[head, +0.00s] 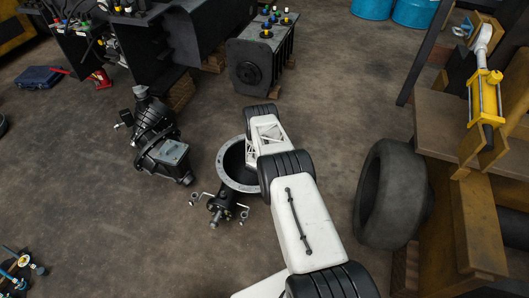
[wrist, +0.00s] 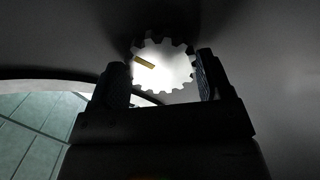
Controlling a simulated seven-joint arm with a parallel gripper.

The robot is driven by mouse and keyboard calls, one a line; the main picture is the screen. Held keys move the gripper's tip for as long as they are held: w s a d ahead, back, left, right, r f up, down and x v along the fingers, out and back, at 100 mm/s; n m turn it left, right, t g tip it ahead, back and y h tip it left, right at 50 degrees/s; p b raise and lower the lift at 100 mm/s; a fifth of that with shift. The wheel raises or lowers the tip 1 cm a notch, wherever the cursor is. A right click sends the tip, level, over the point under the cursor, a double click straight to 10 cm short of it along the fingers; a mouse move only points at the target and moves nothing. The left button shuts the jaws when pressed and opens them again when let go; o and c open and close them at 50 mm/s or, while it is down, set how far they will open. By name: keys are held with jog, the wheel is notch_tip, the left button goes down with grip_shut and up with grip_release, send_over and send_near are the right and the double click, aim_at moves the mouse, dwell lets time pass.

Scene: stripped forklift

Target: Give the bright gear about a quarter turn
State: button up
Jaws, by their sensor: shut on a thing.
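The bright gear (wrist: 168,72) is a pale toothed disc in the wrist view, with a short yellow mark left of its centre pointing to the upper left. My gripper (wrist: 161,64) has one finger on each side of the gear and is shut on its rim. The lower edge of the gear is near the dark gripper body. In the head view my arm reaches down into a round, open housing with a grey flanged rim (head: 226,174). The gear and my fingertips are hidden there.
A black axle part (head: 158,138) lies on the floor left of the housing. Small fittings (head: 243,212) sit beside the housing.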

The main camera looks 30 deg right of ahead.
jog(key=n, duration=0.7)
jog(key=shift+r+n, duration=0.1)
jog(key=shift+n, duration=0.3)
jog(key=n, duration=0.4)
jog(key=shift+n+h, duration=0.3)
jog(key=shift+r+n+t, duration=0.1)
jog(key=shift+n+t, duration=0.2)
jog(key=shift+n, duration=2)
jog(key=o, duration=0.7)
jog(key=shift+c, duration=0.2)
